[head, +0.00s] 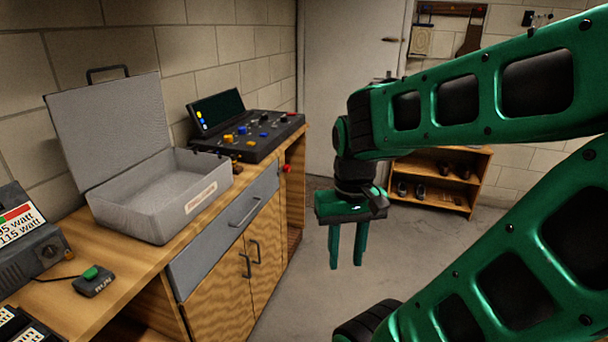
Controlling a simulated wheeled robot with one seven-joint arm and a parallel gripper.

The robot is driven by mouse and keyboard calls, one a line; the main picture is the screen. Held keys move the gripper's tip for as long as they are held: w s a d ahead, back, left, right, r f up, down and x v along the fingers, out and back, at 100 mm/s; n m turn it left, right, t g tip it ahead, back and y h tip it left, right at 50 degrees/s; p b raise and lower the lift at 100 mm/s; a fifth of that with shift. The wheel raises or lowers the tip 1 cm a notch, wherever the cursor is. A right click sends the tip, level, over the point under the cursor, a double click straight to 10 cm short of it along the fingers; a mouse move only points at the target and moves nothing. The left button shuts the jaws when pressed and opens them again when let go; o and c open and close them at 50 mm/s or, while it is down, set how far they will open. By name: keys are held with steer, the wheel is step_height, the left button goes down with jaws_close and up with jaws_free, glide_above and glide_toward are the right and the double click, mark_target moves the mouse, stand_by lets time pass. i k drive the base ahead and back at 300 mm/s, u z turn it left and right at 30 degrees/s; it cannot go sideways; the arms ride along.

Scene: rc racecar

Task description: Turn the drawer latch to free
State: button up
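A grey drawer (225,230) with a bar handle (244,210) is set under the wooden bench top, and its front looks closed. I cannot clearly make out the drawer latch. A small orange-brown piece (236,168) sits at the bench edge above the drawer, and a red knob (287,168) sits at the edge farther right; I cannot tell if either is the latch. My gripper (347,266) hangs in the air right of the bench, fingers down and apart, with nothing between them. It is clear of the drawer.
An open grey case (155,212) and a black control panel (255,140) stand on the bench (125,265). Wooden cupboard doors (245,275) are under the drawer. A low shoe shelf (440,180) stands behind my arm. The floor (300,290) beside the bench is clear.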

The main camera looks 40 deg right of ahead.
mark_target(286, 168)
steer(key=z, duration=0.5)
steer(key=k, duration=1.15)
steer(key=z, duration=0.55)
steer(key=i, duration=1.95)
steer(key=u, duration=0.95)
steer(key=i, duration=0.65)
steer(key=u, duration=0.3)
